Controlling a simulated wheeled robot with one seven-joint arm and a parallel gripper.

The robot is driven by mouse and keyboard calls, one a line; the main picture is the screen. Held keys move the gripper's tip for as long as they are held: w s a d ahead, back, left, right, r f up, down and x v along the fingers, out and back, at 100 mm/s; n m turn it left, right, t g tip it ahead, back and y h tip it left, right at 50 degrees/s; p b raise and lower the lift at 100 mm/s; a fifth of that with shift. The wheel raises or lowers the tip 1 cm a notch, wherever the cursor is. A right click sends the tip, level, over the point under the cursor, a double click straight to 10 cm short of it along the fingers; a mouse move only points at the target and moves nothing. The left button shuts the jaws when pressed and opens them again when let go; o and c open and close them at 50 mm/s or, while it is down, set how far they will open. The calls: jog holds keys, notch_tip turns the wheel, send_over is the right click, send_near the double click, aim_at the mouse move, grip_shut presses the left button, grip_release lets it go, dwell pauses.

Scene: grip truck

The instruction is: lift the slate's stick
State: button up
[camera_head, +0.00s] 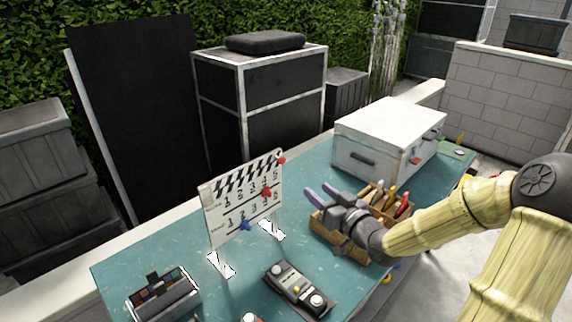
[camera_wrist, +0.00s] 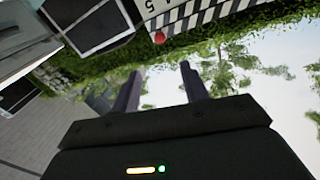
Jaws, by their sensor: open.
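The white slate (camera_head: 236,212) stands upright on the teal table, with numbers, a red piece and a blue piece on its face. Its black-and-white striped stick (camera_head: 246,171) runs along the top, with a red ball (camera_head: 281,160) at its right end. My gripper (camera_head: 320,190) is open and empty, to the right of the slate and apart from it. In the wrist view the striped edge (camera_wrist: 205,18) and the red ball (camera_wrist: 159,38) show at the top, beyond my two fingers (camera_wrist: 160,72). The stick's hinge is not clear.
A wooden tool tray (camera_head: 327,234) sits below my gripper. A white case (camera_head: 375,150) stands behind it at the right. A black control box (camera_head: 298,290) and a colour-chart box (camera_head: 162,297) lie at the front. Bare table shows between slate and tray.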

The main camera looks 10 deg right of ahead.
aim_at(284, 162)
jog(key=p+x, duration=0.3)
jog(key=x, duration=1.2)
jog(key=shift+w+a+p, duration=0.25)
jog(key=shift+w+p, duration=0.1)
grip_shut()
